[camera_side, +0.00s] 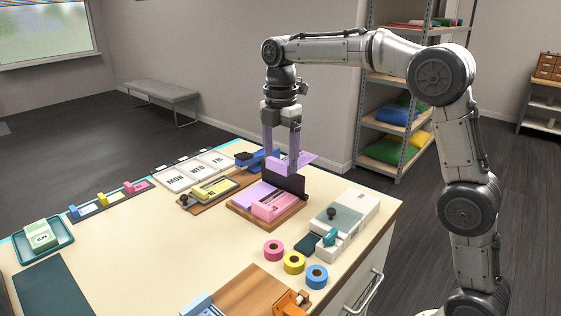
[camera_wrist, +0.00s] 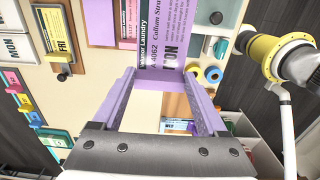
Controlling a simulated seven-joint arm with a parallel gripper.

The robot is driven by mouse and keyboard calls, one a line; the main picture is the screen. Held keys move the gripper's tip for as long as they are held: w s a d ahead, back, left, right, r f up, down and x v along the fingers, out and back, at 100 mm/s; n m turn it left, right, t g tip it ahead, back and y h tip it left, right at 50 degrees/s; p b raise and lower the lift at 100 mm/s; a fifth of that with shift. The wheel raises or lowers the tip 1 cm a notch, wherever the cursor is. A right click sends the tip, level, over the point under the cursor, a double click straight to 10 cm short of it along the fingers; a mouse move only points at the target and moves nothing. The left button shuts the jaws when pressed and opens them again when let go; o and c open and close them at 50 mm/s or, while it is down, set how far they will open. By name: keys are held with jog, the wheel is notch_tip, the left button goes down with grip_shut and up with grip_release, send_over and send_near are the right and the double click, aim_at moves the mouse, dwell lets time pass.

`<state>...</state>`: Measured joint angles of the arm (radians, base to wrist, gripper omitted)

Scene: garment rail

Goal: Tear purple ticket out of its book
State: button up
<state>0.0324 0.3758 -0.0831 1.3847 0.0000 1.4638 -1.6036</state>
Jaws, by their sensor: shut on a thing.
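My gripper (camera_side: 283,165) has purple fingers and points down above the wooden ticket stand. In the wrist view my gripper (camera_wrist: 160,75) is shut on a purple ticket (camera_wrist: 168,30), printed with "Manor Laundry", 4062 and "MON". The ticket also shows in the side view (camera_side: 303,157) as a thin sheet at the fingertips. A purple ticket book (camera_side: 258,194) lies on the wooden stand (camera_side: 262,226), beside a pink book (camera_side: 272,207). A dark upright plate (camera_side: 287,184) stands behind them. Whether the ticket is still joined to its book cannot be told.
A grey-white box device (camera_side: 345,212) stands right of the stand. Pink, yellow and blue tape rolls (camera_side: 293,262) lie in front. Cream table surface is free at front left.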

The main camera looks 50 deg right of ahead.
jog(key=shift+r, duration=1.45)
